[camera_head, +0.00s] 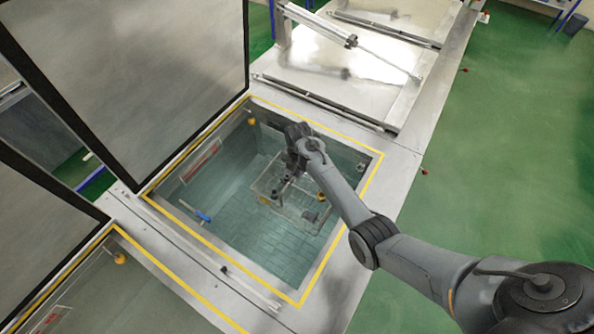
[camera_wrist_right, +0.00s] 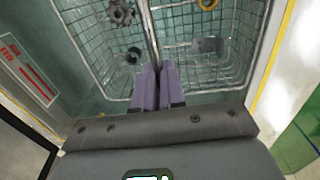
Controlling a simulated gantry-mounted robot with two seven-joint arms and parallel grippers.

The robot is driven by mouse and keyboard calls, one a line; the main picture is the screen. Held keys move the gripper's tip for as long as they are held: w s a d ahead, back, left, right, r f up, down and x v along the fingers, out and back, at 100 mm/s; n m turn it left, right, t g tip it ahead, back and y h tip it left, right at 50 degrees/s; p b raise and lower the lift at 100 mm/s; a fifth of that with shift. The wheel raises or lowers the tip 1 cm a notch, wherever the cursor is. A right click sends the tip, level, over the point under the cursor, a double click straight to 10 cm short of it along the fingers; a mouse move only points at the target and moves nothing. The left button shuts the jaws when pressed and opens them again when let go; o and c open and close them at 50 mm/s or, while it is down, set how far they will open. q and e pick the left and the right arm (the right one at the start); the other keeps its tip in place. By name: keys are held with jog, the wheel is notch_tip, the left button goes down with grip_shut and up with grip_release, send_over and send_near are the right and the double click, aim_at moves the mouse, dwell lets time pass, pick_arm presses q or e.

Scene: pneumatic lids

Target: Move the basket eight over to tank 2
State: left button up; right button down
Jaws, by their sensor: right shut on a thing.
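The wire basket (camera_head: 298,211) is in the open, yellow-edged tank (camera_head: 245,225) in the middle of the head view. In the right wrist view the basket (camera_wrist_right: 222,70) holds a dark gear (camera_wrist_right: 120,12), a yellow ring (camera_wrist_right: 208,4) and other small dark parts. My right gripper (camera_head: 287,178) reaches down into the tank. Its purple fingers (camera_wrist_right: 158,84) are shut on the basket's central handle bar (camera_wrist_right: 151,35). Whether the basket touches the tank floor cannot be told. My left gripper is in neither view. No tank number is readable.
The tank's large grey lid (camera_head: 130,85) stands raised on its left. A second open tank (camera_head: 100,285) with a raised lid (camera_head: 35,225) is at lower left. A shut metal lid (camera_head: 335,75) with a cylinder rod lies behind. Green floor (camera_head: 500,170) is clear at right.

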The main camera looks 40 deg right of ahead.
jog(key=shift+w+f+b, duration=0.1)
jog(key=shift+f+b, duration=4.7)
jog(key=shift+f, duration=2.15)
jog(key=shift+f+b, duration=0.25)
jog(key=shift+b, duration=0.2)
